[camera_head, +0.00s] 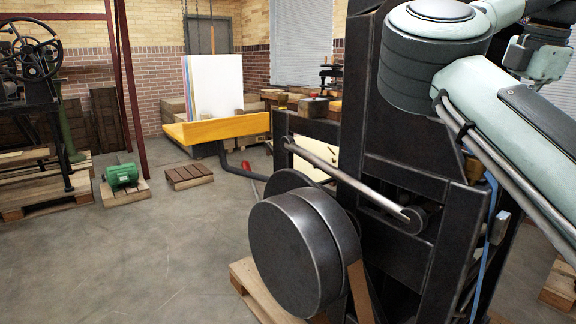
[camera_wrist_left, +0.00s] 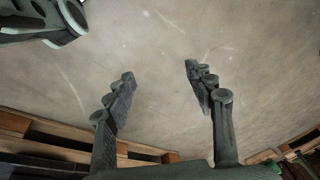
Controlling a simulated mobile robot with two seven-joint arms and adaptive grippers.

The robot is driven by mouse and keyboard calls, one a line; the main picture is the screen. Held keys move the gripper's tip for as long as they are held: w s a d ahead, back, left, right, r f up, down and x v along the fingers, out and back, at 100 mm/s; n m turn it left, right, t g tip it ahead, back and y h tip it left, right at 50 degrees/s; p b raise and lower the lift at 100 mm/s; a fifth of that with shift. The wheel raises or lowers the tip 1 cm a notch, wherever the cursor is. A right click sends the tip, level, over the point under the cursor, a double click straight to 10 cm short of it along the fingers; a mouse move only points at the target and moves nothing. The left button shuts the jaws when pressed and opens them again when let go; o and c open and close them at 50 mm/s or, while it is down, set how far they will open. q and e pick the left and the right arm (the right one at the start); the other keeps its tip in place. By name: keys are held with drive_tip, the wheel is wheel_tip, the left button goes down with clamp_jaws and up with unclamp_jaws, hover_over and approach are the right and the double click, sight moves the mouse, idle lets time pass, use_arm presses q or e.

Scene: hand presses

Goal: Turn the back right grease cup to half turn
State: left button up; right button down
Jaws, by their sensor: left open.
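No grease cup can be made out in either view. A large dark metal press frame (camera_head: 400,165) fills the right half of the head view, with a round drum (camera_head: 292,250) and a slanting steel bar (camera_head: 350,180) on its near side. My left gripper (camera_wrist_left: 160,72) shows in the left wrist view, its two fingers spread wide with nothing between them. Bare floor shows behind the fingers. My left gripper is not seen in the head view. My right arm (camera_head: 490,80) crosses the upper right of the head view in front of the press; its gripper is out of view.
Wooden pallets lie under the press and along the bottom of the left wrist view (camera_wrist_left: 70,140). A green motor (camera_head: 122,175) sits on a small pallet at left. The concrete floor (camera_head: 170,250) left of the drum is clear.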

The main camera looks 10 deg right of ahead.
drive_tip(key=b+x, duration=0.1)
drive_tip(key=x, duration=0.1)
drive_tip(key=s+b+x, duration=0.1)
drive_tip(key=b+x, duration=0.1)
drive_tip(key=shift+f, duration=0.75)
use_arm(q)
wheel_tip(320, 180, up, 9)
drive_tip(key=w, duration=0.2)
drive_tip(key=shift+r+t, duration=0.15)
drive_tip(key=shift+t, duration=0.15)
drive_tip(key=shift+w+d+r, duration=0.1)
drive_tip(key=shift+r, duration=0.2)
use_arm(e)
drive_tip(key=shift+w+a, duration=0.1)
drive_tip(key=shift+w, duration=0.25)
use_arm(q)
drive_tip(key=shift+f, duration=0.3)
drive_tip(key=shift+f, duration=0.75)
use_arm(e)
drive_tip(key=shift+a+f, duration=0.1)
